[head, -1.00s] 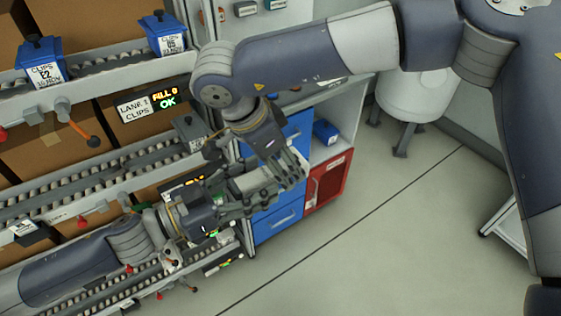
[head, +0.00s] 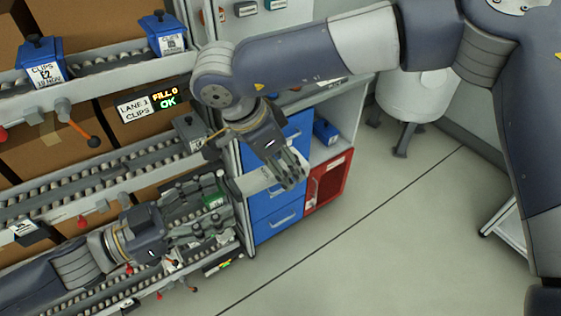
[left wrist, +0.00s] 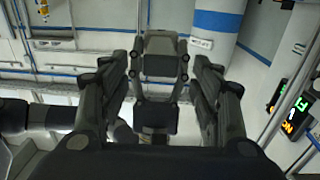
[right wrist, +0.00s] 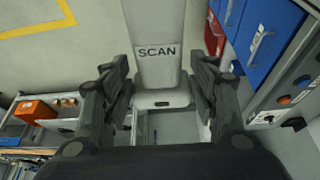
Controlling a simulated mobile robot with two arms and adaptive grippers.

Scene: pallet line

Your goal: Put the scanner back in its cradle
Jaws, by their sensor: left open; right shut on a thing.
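The scanner (head: 252,182) is a light grey body held by my right gripper (head: 290,178), its free end pointing left in the head view. In the right wrist view the scanner (right wrist: 157,60) carries the word SCAN and sits between the shut fingers. My left gripper (head: 218,205) is open and empty, to the left of the scanner and apart from it. In the left wrist view a dark grey shape (left wrist: 160,65) stands ahead between the open fingers; I cannot tell whether it is the scanner or my right gripper. I cannot make out the cradle.
Roller lanes (head: 80,192) with blue clip bins (head: 40,62) and a lane display (head: 150,102) stand at left. Blue drawers (head: 277,222) and a red cabinet (head: 328,182) are behind my right gripper. The floor (head: 390,240) at right is open.

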